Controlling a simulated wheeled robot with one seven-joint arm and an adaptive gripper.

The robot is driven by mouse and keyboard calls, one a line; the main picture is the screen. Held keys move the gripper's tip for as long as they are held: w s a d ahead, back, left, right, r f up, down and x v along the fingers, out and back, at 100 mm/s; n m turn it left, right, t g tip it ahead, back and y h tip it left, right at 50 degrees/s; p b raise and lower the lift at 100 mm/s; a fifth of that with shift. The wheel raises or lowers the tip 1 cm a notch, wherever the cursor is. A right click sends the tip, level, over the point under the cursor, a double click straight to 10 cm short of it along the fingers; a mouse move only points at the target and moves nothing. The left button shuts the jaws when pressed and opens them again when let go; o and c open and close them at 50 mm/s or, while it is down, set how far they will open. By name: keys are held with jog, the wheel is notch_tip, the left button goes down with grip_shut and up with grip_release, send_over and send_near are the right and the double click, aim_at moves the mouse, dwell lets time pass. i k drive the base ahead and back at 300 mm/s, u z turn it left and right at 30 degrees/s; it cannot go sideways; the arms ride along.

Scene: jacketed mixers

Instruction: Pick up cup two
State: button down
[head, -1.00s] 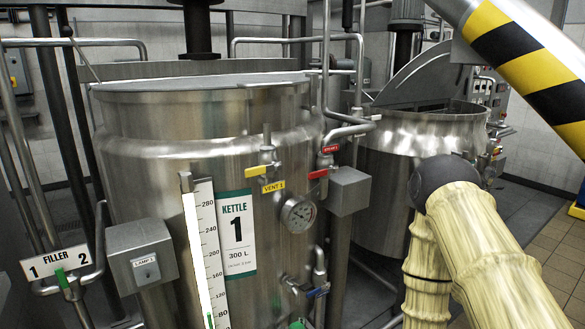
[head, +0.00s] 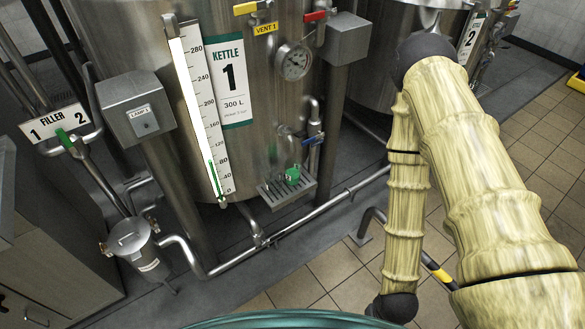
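No cup that I can make out as cup two shows in the head view. A small green object (head: 292,175) sits on a slatted metal ledge (head: 275,193) low on the front of kettle 1 (head: 255,85). It is too small to tell whether it is a cup. My arm, in a cream sleeve, fills the right side of the view. My gripper is out of view.
A gauge strip (head: 200,110) stands on kettle 1. A lamp box (head: 138,103), filler sign (head: 52,122) and small metal canister (head: 135,247) are at left. A low pipe (head: 330,208) runs along the floor. Tiled floor (head: 545,150) is open at right.

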aim_at(291, 166)
jog(key=z, duration=2.45)
jog(key=k, duration=1.15)
jog(key=u, duration=1.75)
jog(key=i, duration=1)
